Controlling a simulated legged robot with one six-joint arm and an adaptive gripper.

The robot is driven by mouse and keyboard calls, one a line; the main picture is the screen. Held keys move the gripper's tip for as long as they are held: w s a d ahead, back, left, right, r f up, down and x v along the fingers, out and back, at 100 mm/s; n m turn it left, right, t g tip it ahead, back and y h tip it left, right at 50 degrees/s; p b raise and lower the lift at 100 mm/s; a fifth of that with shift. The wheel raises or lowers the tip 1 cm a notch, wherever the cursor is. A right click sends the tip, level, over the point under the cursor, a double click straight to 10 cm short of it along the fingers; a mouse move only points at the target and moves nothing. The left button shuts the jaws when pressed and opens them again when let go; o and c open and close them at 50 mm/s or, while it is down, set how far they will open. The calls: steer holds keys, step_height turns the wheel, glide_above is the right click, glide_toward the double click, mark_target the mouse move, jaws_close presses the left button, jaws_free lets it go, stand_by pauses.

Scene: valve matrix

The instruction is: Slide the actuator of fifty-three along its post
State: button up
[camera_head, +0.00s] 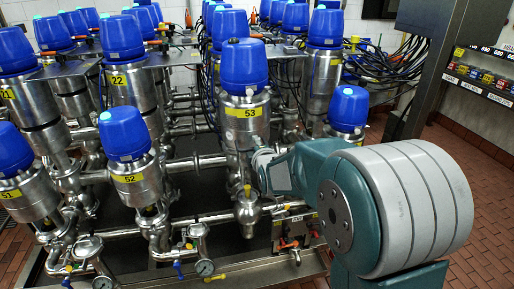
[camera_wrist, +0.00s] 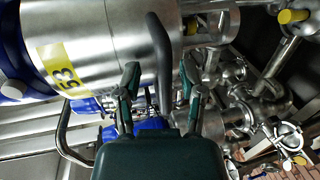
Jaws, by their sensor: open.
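The actuator of fifty-three is a steel cylinder (camera_head: 245,118) with a blue cap (camera_head: 244,66) and a yellow "53" label, upright in the middle of the head view. In the wrist view its steel body (camera_wrist: 110,45) lies sideways at upper left, with the label (camera_wrist: 62,68) near the blue cap. My gripper (camera_wrist: 163,88) is open beside the body's lower end. A dark curved bar (camera_wrist: 160,50) runs between the fingers; I cannot tell whether they touch it. In the head view my arm reaches in just below the actuator, and the fingers are not clear there.
Other blue-capped valves, such as 52 (camera_head: 128,160) and 22 (camera_head: 125,75), stand to the left. Another blue cap (camera_head: 348,107) is close behind my arm. Pipes and a gauge (camera_head: 204,267) lie below. Open brick floor (camera_head: 490,190) is at right.

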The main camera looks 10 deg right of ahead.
steer(key=v, duration=1.2)
